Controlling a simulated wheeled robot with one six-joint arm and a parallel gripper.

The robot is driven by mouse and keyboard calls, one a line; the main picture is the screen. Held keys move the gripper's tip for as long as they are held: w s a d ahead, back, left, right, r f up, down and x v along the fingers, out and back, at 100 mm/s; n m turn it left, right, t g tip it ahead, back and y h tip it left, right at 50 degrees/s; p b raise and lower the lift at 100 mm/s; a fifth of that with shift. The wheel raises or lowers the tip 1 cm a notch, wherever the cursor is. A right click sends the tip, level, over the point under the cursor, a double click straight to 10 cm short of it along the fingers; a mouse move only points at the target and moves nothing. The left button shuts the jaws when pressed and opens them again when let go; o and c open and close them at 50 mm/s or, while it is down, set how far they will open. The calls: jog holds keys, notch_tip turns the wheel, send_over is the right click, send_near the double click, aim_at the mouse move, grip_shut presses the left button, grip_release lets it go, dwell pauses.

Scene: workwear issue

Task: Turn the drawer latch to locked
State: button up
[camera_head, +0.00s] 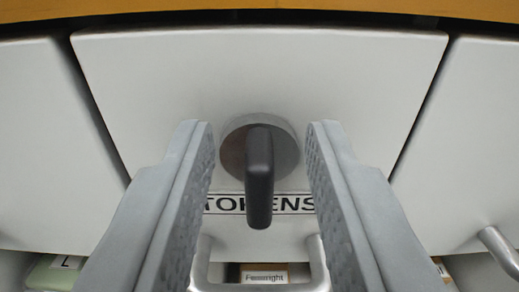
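The drawer latch (259,175) is a dark, narrow knob on a round grey base (234,152). It is fixed to a pale grey drawer front (260,75) and points straight down in the picture. A label reading "TOKENS" (295,204) sits behind it, partly covered by the latch and my fingers. My gripper (259,150) is open, with one ridged grey finger on each side of the latch. A gap shows between the latch and each finger, so neither appears to touch it.
A wooden edge (260,7) runs along the top. Pale panels flank the drawer. A metal handle (318,265) is below the label, partly hidden by my fingers. Another handle (500,248) is at the lower right. A small label reading "Feinright" (264,278) shows below.

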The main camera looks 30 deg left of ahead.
grip_shut()
jog(key=shift+n, duration=0.3)
jog(key=n, duration=0.3)
jog(key=shift+s+a, duration=0.1)
jog(key=shift+a, duration=0.1)
jog(key=n, duration=0.3)
jog(key=shift+s+a+f+n, duration=0.1)
jog(key=shift+a+n, duration=0.05)
jog(key=shift+n, duration=0.15)
jog(key=n, duration=0.5)
jog(key=shift+s+a+f, duration=0.15)
jog(key=shift+f, duration=0.1)
jog(key=n, duration=0.5)
jog(key=shift+f+n, duration=0.3)
jog(key=shift+n, duration=0.1)
